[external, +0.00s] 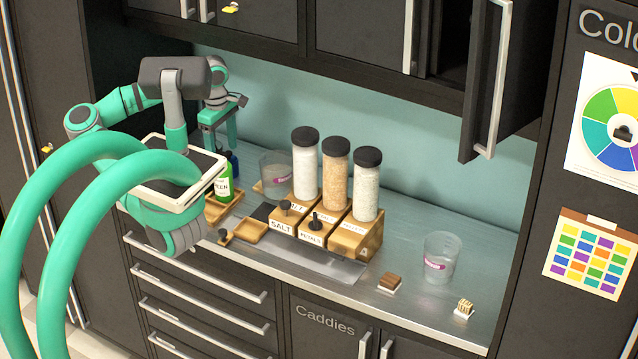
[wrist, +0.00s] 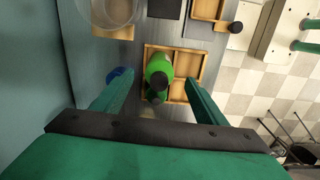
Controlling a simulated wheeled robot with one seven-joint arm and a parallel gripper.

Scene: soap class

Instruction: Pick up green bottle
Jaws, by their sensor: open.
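The green bottle (external: 224,188) has a dark cap and a white label. It stands in a wooden tray (external: 219,212) at the left of the counter. In the wrist view the green bottle (wrist: 159,68) is in the tray's left compartment, between the lines of my two fingers. My gripper (external: 222,149) is open and empty above and behind the bottle in the external view. In the wrist view the gripper (wrist: 157,82) has its fingers spread, one on each side of the bottle; contact cannot be seen.
A blue item (wrist: 119,73) sits beside the left finger, partly hidden. A clear beaker (external: 273,174) stands right of the tray. Tall jars (external: 305,175) stand on wooden stands farther right. Another beaker (external: 440,258) is at the right. Cabinets (external: 345,50) hang above.

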